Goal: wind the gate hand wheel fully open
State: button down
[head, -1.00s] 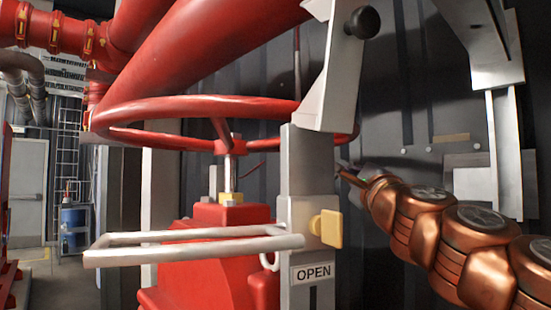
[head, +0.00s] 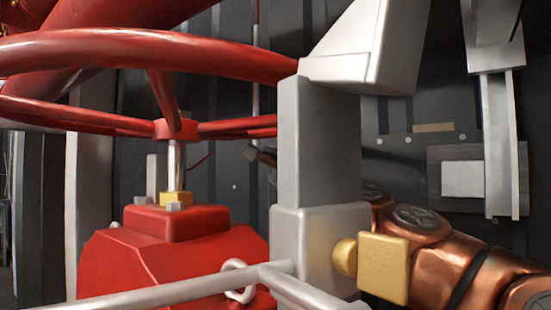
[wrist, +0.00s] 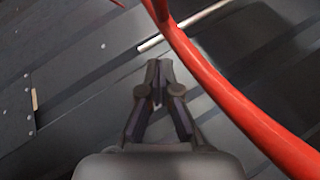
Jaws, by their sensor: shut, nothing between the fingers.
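The red gate hand wheel (head: 150,48) lies flat across the upper left of the head view, with spokes meeting at a hub (head: 176,129) on a steel stem (head: 175,165). The stem rises from a red valve body (head: 170,255). The wheel's right side is hidden by a grey post. My gripper (wrist: 158,66) is shut and empty in the wrist view. The red rim and a spoke pass to the right of its fingertips, not between them. In the head view only a dark tip of my gripper (head: 262,156) shows left of the post, below the rim.
The grey post (head: 318,150) with a yellow knob block (head: 383,268) stands between the camera and my copper-coloured arm. A pale bar (head: 190,285) crosses low in front. Dark wall panels stand behind; a pale bracket (head: 500,145) is at right.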

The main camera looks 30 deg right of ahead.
aim_at(244, 137)
jog(key=w+r, duration=0.1)
jog(key=w, duration=0.1)
jog(key=w+r+p, duration=0.1)
jog(key=w, duration=0.1)
jog(key=w+a+r, duration=0.1)
jog(key=w, duration=0.1)
jog(key=shift+w+r+p, duration=0.1)
jog(key=shift+w+p, duration=0.15)
jog(key=shift+p, duration=0.05)
jog(key=shift+w+a+r, duration=0.25)
jog(key=shift+w+a, duration=0.15)
